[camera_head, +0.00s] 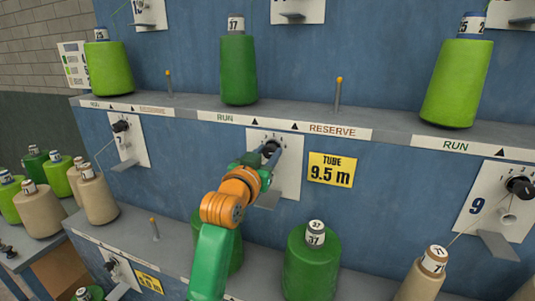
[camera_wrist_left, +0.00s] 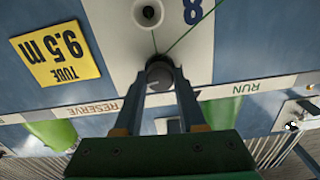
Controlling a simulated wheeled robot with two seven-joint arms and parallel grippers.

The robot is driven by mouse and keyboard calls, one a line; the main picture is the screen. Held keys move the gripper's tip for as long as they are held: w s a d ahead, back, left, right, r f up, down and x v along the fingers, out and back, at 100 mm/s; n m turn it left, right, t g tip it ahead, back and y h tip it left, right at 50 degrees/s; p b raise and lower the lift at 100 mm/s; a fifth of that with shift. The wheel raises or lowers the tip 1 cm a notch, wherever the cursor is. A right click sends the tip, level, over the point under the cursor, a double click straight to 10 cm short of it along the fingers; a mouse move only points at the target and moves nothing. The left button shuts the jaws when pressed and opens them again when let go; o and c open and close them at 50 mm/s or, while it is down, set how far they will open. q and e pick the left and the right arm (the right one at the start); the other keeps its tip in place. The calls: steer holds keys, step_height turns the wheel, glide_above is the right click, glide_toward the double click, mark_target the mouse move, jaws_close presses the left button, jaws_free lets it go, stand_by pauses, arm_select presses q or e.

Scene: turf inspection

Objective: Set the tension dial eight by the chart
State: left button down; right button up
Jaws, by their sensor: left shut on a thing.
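My left gripper (camera_head: 268,153) reaches up to the white plate (camera_head: 292,158) on the blue panel, and its fingers are shut on the dark round knob. In the left wrist view the gripper (camera_wrist_left: 160,82) has one finger on each side of the tension dial (camera_wrist_left: 158,66). The plate there (camera_wrist_left: 204,45) bears an 8, upside down in that view. The dial's pointer and most of its scale marks are hidden or too small to read. A chart (camera_head: 72,62) hangs at the far left, partly behind a cone, with its text unreadable. My right gripper is out of view.
A yellow sign (camera_head: 331,170) reading "TUBE 9.5 m" is right of the plate. The shelf above (camera_head: 390,132) bears green cones and short posts. Dial plate 9 (camera_head: 497,205) is at right. Cones (camera_head: 313,265) stand below, and more crowd the left rack (camera_head: 40,210).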

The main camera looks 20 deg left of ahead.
arm_select(q)
steer(key=n+p, duration=0.2)
steer(key=n, duration=0.1)
steer(key=shift+r+n, duration=0.15)
steer(key=shift+n, duration=0.15)
steer(key=shift+a+n+p, duration=0.1)
steer(key=shift+n+p, duration=1.4)
steer(key=shift+n, duration=0.5)
steer(key=shift+f, duration=0.2)
steer(key=shift+c, duration=2.4)
jaws_free()
steer(key=shift+w, duration=0.1)
